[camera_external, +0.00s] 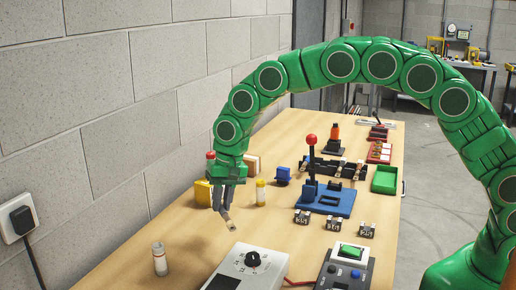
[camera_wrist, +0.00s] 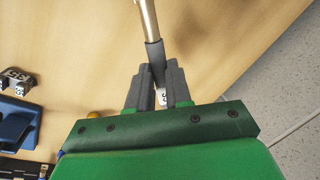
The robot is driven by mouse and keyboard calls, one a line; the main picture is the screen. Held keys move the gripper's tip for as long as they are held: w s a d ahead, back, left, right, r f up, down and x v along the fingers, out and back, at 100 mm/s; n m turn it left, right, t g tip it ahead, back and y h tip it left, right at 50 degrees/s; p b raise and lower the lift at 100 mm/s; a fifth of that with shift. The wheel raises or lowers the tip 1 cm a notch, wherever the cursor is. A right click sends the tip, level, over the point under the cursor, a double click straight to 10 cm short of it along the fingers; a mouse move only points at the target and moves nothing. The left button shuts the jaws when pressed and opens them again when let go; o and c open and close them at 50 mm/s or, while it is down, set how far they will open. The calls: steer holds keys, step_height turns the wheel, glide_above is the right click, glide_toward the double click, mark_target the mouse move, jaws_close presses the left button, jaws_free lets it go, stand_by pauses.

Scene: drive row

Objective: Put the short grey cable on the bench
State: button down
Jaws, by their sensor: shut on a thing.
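My gripper (camera_external: 223,207) points down over the left part of the wooden bench (camera_external: 180,230). It is shut on a slim thing that I take to be the short grey cable (camera_external: 227,218). In the wrist view my gripper (camera_wrist: 158,85) grips its dark grey sleeve (camera_wrist: 154,55), and a paler metallic length runs out past the top edge. A small white tag shows between the fingers. I cannot tell whether the lower end touches the bench.
A small clear jar (camera_external: 160,258) stands at the front left, a yellow-labelled bottle (camera_external: 261,192) right of my gripper. A white dial box (camera_external: 248,268) and a dark box with a green switch (camera_external: 345,268) are in front. A blue lever fixture (camera_external: 325,198) stands mid-bench.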

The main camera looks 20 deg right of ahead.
glide_above(206, 237)
steer(key=shift+d+f, duration=0.15)
steer(key=shift+f, duration=1.3)
steer(key=shift+d+f, duration=0.15)
steer(key=shift+f, duration=1.3)
steer(key=shift+a+f, duration=0.1)
steer(key=shift+f, duration=1.45)
steer(key=shift+f, duration=0.15)
steer(key=c, duration=1)
jaws_free()
steer(key=shift+c, duration=0.2)
